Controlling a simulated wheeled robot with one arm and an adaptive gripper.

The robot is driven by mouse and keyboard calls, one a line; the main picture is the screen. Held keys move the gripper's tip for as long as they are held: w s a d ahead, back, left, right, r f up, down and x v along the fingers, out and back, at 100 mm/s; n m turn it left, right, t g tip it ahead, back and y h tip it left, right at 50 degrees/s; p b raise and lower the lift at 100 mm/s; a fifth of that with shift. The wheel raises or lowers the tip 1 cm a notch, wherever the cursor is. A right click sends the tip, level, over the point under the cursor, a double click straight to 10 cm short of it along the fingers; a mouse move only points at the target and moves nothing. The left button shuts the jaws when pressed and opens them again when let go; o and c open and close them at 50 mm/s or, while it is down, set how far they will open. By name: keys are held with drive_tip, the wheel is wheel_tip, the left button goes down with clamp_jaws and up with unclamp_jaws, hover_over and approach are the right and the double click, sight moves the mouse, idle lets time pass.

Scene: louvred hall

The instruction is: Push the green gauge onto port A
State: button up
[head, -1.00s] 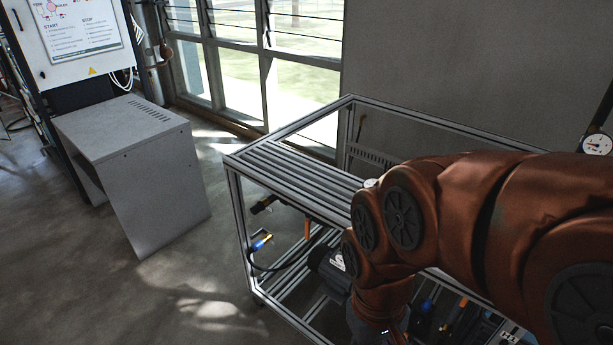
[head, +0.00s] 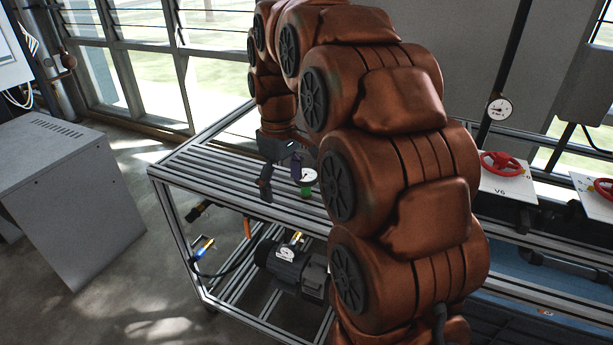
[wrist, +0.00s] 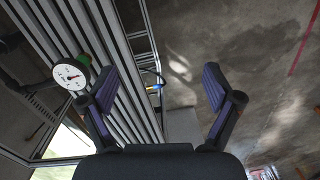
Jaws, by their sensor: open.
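The green gauge (head: 308,176) has a white round dial and a green lower part. It stands on the slatted top of the metal frame, just right of my gripper (head: 281,181), partly beside my arm. In the wrist view the gauge (wrist: 72,74) shows its dial at the left, outside the left finger. My gripper (wrist: 160,78) is open, with nothing between its purple-padded fingers. In the wrist view the gap between the fingers looks onto the frame's edge and the floor. I cannot make out port A in either view.
The slatted frame top (head: 190,163) is bare to the left of my gripper. A dark motor (head: 290,268) sits on the lower level. A red valve wheel (head: 500,163) on a V6 panel and another gauge (head: 499,108) stand at the right. A grey cabinet (head: 60,200) stands left.

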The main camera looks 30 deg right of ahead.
drive_tip(key=n, duration=0.2)
approach(306, 175)
drive_tip(key=shift+s+a+f+t, duration=0.1)
drive_tip(key=shift+s+a+t, duration=0.05)
drive_tip(key=shift+t, duration=0.15)
drive_tip(key=shift+f, duration=0.2)
drive_tip(key=shift+f+b, duration=1.9)
drive_tip(key=shift+f, duration=2.95)
clamp_jaws()
drive_tip(key=shift+r+p, duration=1.2)
drive_tip(key=shift+r, duration=2.3)
